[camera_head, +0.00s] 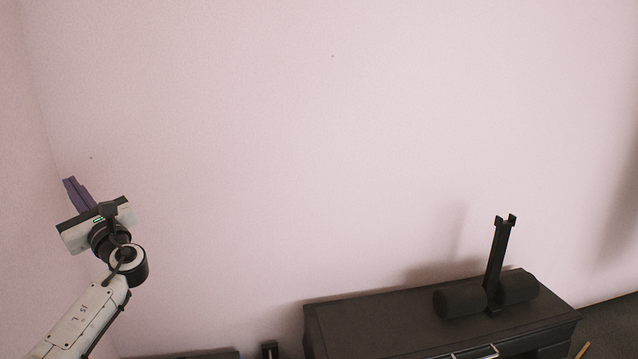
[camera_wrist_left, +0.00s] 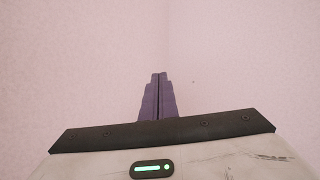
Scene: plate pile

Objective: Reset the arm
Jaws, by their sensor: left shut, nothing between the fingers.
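My left arm comes in at the lower left of the head view. My left gripper (camera_head: 70,181) has purple fingers and points up near the wall corner. In the left wrist view its fingers (camera_wrist_left: 158,78) are pressed together with nothing between them. The gripper is apart from the furniture. My right gripper is not in view.
A dark cabinet (camera_head: 380,322) stands against the pink wall (camera_head: 300,130) at the lower right. On it stands a black upright holder (camera_head: 497,250) with a dark cylinder on each side. The space around the left gripper is free except for the walls.

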